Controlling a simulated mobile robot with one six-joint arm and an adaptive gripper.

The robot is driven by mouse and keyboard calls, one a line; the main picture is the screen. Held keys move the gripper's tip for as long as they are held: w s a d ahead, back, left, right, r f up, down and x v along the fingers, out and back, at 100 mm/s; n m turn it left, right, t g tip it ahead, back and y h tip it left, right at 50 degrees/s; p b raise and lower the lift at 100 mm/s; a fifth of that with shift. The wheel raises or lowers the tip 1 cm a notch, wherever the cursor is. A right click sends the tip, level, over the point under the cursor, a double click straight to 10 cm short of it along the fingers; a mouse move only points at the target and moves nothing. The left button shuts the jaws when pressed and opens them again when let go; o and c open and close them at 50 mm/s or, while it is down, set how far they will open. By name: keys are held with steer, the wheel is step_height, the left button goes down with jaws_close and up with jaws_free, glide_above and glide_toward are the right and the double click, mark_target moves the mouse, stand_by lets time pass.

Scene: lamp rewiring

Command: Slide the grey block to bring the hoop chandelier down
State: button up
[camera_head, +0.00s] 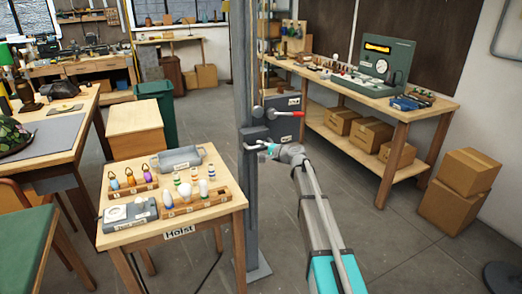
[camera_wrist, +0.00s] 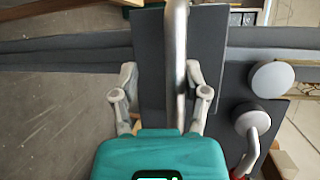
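The grey block (camera_head: 256,134) sits on the tall grey post (camera_head: 241,60), at about mid-height. In the wrist view the block (camera_wrist: 151,60) fills the space ahead of my gripper, with a silver bar handle (camera_wrist: 176,45) across its face. My gripper (camera_head: 262,147) is at the block's front; in the wrist view (camera_wrist: 161,85) its fingers are spread on either side of the bar. The right finger is closer to the bar; I cannot tell whether it touches. The hoop chandelier is not in view.
A dark box with a red-handled lever (camera_head: 285,113) stands right beside the block; round grey knobs (camera_wrist: 271,79) show there in the wrist view. A small wooden table (camera_head: 222,212) labelled Hoist, with bulbs, is left of the post. A workbench (camera_head: 420,112) and cardboard boxes (camera_head: 466,172) are right.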

steer(key=shift+f, duration=0.35)
stand_by(0.3)
steer(key=s+d+r+m+t+h+p, duration=0.1)
steer(key=s+d+r+h+p, duration=0.1)
steer(key=s, duration=0.4)
steer(key=s+d+r+m+t+h+p, duration=0.2)
steer(key=s+d+h, duration=0.1)
steer(key=s, duration=0.3)
steer(key=shift+s+d+m, duration=0.15)
steer(key=shift+s+m, duration=0.1)
steer(key=shift+m, duration=0.05)
steer(key=shift+w, duration=0.2)
steer(key=b+x, duration=0.3)
steer(key=x, duration=1)
steer(key=shift+w+f, duration=0.1)
steer(key=shift+w, duration=0.25)
jaws_close()
